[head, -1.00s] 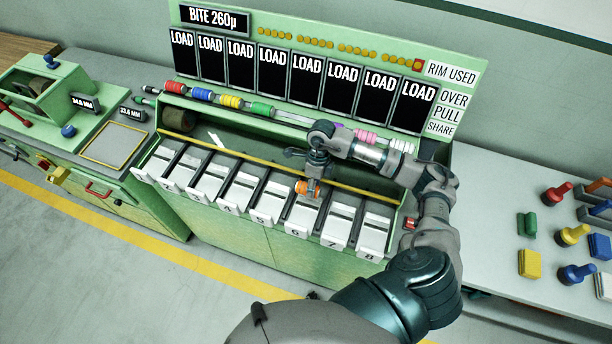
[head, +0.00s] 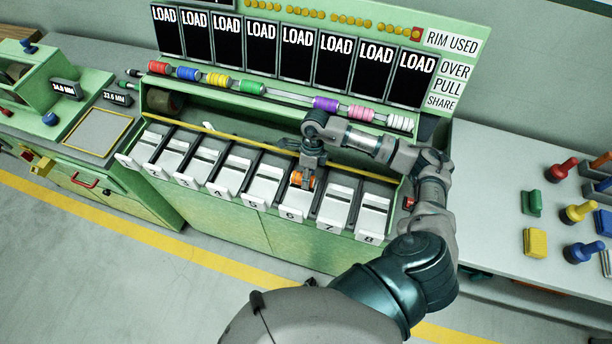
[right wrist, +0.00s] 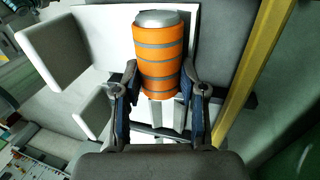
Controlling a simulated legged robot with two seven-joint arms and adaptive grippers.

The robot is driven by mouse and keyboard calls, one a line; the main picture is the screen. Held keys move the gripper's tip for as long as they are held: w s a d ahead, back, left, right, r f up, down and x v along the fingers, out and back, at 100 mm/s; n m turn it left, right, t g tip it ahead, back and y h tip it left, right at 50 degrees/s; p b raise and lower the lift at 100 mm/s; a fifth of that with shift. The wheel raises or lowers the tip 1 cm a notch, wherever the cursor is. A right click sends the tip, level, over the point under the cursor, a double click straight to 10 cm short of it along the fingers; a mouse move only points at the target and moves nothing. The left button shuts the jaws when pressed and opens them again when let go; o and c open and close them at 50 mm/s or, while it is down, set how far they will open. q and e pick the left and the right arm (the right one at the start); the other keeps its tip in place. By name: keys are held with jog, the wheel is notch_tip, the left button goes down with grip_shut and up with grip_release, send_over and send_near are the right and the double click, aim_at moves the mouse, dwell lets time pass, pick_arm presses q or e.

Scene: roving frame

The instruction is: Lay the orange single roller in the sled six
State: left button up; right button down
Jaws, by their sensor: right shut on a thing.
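The orange roller (head: 301,180) is at sled six (head: 291,205), between its white upright parts. In the right wrist view the orange roller (right wrist: 160,55) has grey bands and a grey metal end. My right gripper (head: 308,172) reaches down from above and is shut on it; in the right wrist view its two fingers (right wrist: 160,95) press its sides near the lower end. White sled surface (right wrist: 110,40) shows behind the roller. I cannot tell whether the roller touches the sled. My left gripper is not in view.
Other numbered sleds stand in a row on both sides, with sled seven (head: 336,210) to the right. A yellow rail (head: 240,147) runs behind them. A rod of coloured rollers (head: 220,80) lies above. Coloured stamps (head: 580,212) stand on the right bench (head: 490,190).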

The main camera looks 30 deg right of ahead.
jog(key=shift+d+f, duration=0.1)
jog(key=shift+d, duration=0.3)
jog(key=shift+a, duration=0.15)
jog(key=c, duration=0.9)
grip_release()
jog(key=shift+a, duration=0.15)
jog(key=o, duration=0.3)
jog(key=shift+a, duration=0.25)
jog(key=o, duration=0.6)
jog(key=shift+c, duration=0.2)
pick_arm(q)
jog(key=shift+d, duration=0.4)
pick_arm(e)
jog(key=shift+o, duration=0.2)
jog(key=shift+d, duration=0.3)
